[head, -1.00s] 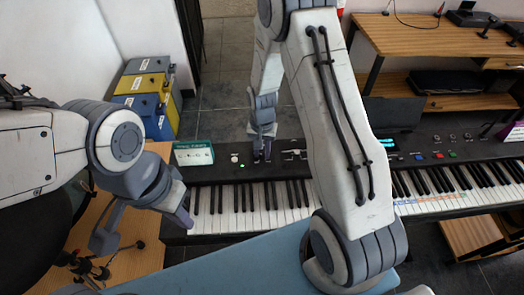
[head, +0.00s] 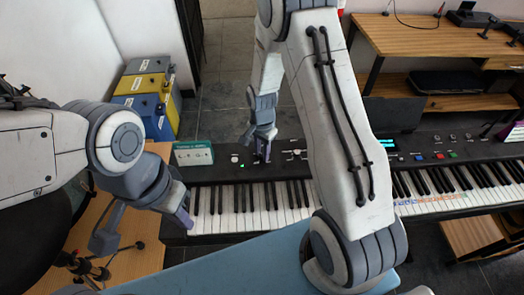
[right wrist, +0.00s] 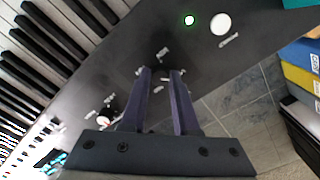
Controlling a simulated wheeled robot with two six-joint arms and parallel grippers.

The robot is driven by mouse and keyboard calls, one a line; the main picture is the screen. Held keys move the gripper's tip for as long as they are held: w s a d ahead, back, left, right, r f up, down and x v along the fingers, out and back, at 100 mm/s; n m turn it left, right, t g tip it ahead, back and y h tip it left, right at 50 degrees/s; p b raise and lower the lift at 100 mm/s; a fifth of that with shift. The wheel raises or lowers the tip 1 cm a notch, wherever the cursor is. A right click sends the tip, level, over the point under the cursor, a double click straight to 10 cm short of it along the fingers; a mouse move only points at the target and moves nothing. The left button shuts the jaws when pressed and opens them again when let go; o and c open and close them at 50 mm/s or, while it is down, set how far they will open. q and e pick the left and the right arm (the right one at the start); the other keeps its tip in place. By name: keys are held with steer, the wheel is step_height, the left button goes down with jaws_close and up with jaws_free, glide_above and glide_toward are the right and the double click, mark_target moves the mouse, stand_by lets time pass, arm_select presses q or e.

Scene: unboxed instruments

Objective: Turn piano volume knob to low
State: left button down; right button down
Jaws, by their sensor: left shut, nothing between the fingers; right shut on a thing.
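The black piano (head: 215,172) stretches across the head view, its dark control panel behind the keys. My right gripper (head: 262,157) points down onto the panel's left part. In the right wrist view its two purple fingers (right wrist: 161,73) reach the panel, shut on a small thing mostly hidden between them. It appears to be the volume knob, but its pointer and label cannot be read. A white round button (right wrist: 220,24) and a green light (right wrist: 189,20) sit beyond the fingertips. My left gripper (head: 184,221) is shut and empty by the keyboard's left end.
Another knob with a red mark (right wrist: 103,121) lies left of the fingers in the wrist view. A green-and-white box (head: 193,153) stands at the piano's left end. Stacked coloured cases (head: 150,85) stand behind left. A wooden desk (head: 430,38) is at the back right.

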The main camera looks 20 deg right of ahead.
mark_target(262, 154)
steer(key=shift+w+r, duration=0.1)
steer(key=c, duration=0.7)
jaws_free()
steer(key=shift+o, duration=0.2)
step_height(262, 154, up, 10)
steer(key=b, duration=0.1)
steer(key=shift+r, duration=0.2)
steer(key=s+a+r+n, duration=0.7)
steer(key=s+a+n, duration=0.3)
steer(key=s+a, duration=0.1)
steer(key=s+a+r+n, duration=0.1)
steer(key=s+n, duration=0.3)
steer(key=s, duration=0.2)
steer(key=s+a+r+n+y, duration=0.1)
steer(key=s+a+r+n, duration=0.1)
steer(key=s+n, duration=0.3)
steer(key=s, duration=0.2)
steer(key=shift+s+a, duration=0.15)
steer(key=shift+s, duration=0.15)
